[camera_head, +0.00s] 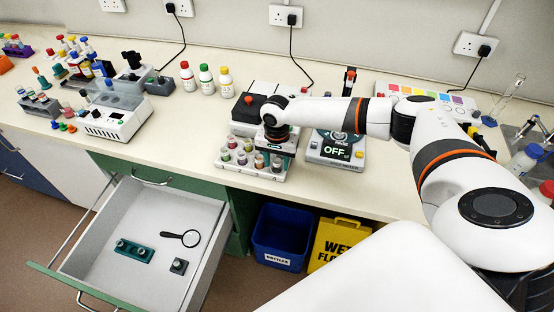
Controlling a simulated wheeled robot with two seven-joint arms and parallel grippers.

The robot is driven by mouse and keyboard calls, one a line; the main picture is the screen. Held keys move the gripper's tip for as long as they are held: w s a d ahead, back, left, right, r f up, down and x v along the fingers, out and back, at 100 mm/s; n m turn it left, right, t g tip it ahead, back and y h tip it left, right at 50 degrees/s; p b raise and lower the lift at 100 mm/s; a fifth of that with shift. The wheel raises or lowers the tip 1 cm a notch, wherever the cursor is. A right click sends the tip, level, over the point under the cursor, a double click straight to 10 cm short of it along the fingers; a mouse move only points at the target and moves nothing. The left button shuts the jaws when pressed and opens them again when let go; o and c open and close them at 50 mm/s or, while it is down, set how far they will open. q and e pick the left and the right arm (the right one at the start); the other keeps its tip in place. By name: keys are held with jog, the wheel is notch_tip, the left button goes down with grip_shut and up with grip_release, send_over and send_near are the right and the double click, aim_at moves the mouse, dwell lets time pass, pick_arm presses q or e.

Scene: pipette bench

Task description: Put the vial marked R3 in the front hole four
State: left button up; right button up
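A pale rack (256,174) with several small capped vials (241,158) stands near the front edge of the bench, left of centre. The vials have different cap colours. Their marks are too small to read, so I cannot tell which one is R3. My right arm comes in from the right, and my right gripper (276,152) points down over the right part of the rack. Its fingers are small and dark here, and I cannot tell whether they hold a vial. The hole numbers are not legible, and the gripper hides part of the rack. My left gripper is not in view.
A device reading OFF (335,150) stands right of the rack. Coloured-cap bottles (206,79) stand behind left. A white machine (116,115) stands at left. An open drawer (205,230) juts out below the bench's front edge. Bench between the white machine and rack is clear.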

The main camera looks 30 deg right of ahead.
notch_tip(320, 180, up, 13)
jog(key=b, duration=0.2)
jog(key=shift+f, duration=0.15)
jog(key=w+a+f+n+t+y, duration=0.1)
jog(key=a+f+n+t+y, duration=0.3)
jog(key=a, duration=0.8)
jog(key=a+f+n+t+y, duration=0.25)
jog(key=a+n, duration=0.25)
jog(key=a, duration=0.7)
jog(key=s+d+f+h, duration=0.15)
jog(key=d+f, duration=0.25)
jog(key=f, duration=0.5)
jog(key=s+d+f+h, duration=0.1)
jog(key=s+d+f, duration=0.2)
jog(key=f, duration=0.7)
jog(key=s+d+f+h, duration=0.2)
jog(key=d+f, duration=0.2)
jog(key=f, duration=0.5)
jog(key=s+d+f+n+g+h, duration=0.1)
jog(key=s+d+f, duration=0.1)
jog(key=s+f, duration=0.7)
jog(key=s+d+f+n+g, duration=0.1)
jog(key=s+d+f+g, duration=0.1)
jog(key=s+f, duration=0.65)
jog(key=s+f+n+g+h, duration=0.1)
jog(key=s+f+g, duration=0.1)
jog(key=s, duration=1.9)
jog(key=shift+s+f, duration=0.3)
jog(key=shift+f, duration=0.15)
